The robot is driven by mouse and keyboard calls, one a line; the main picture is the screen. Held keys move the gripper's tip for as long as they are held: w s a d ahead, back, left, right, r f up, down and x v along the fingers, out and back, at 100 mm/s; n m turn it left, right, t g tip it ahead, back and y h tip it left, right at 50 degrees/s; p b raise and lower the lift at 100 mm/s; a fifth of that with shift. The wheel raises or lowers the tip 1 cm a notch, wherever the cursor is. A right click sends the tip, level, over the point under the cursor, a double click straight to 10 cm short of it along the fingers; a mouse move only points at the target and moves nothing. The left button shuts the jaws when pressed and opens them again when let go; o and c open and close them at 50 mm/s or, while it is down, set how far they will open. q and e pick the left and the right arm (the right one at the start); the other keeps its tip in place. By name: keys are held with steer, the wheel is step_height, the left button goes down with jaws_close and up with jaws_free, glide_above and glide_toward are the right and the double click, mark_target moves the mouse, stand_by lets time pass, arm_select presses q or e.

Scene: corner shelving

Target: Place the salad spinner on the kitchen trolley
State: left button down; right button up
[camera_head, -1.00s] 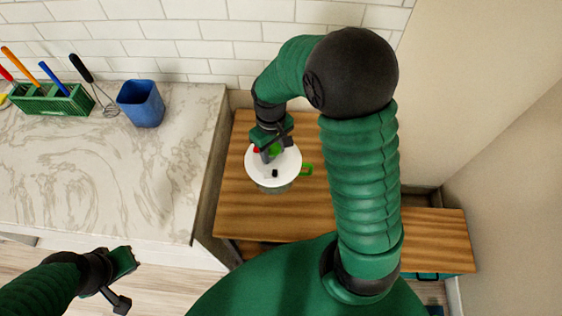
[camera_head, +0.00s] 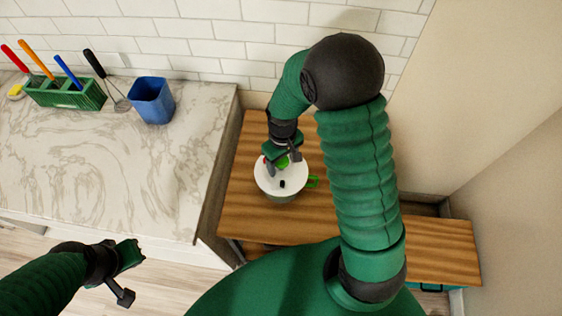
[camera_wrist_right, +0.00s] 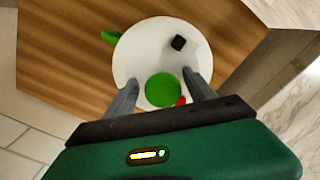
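The salad spinner (camera_head: 268,186) stands upright on the wooden top of the kitchen trolley (camera_head: 250,218). It has a white lid, a green knob, a small black button and a green side handle. In the right wrist view its lid (camera_wrist_right: 150,50) fills the middle. My right gripper (camera_head: 284,161) is just above the lid. Its two grey fingers (camera_wrist_right: 162,93) are apart, one on each side of the green knob, with visible gaps. A small red part shows beside the knob. My left gripper (camera_head: 128,274) is at the lower left, away from the spinner; its fingers are not clear.
A marble counter (camera_head: 120,165) stands left of the trolley. A tiled wall is behind and a plain wall is at right. The wooden top in front of the spinner is clear.

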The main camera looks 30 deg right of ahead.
steer(key=shift+d, duration=0.25)
steer(key=shift+w+r, duration=0.1)
steer(key=shift+r, duration=0.25)
steer(key=r, duration=1.1)
steer(key=shift+a, duration=0.35)
steer(key=shift+s+a+r, duration=0.1)
steer(key=shift+s+a, duration=0.05)
steer(key=shift+s, duration=0.15)
steer(key=s+a+f+m+t, duration=0.1)
steer(key=s+a+f+t, duration=0.1)
steer(key=s+a, duration=0.3)
steer(key=shift+s+a+f+t, duration=0.3)
steer(key=shift+s+f, duration=0.45)
steer(key=shift+f, duration=0.15)
steer(key=shift+s, duration=0.1)
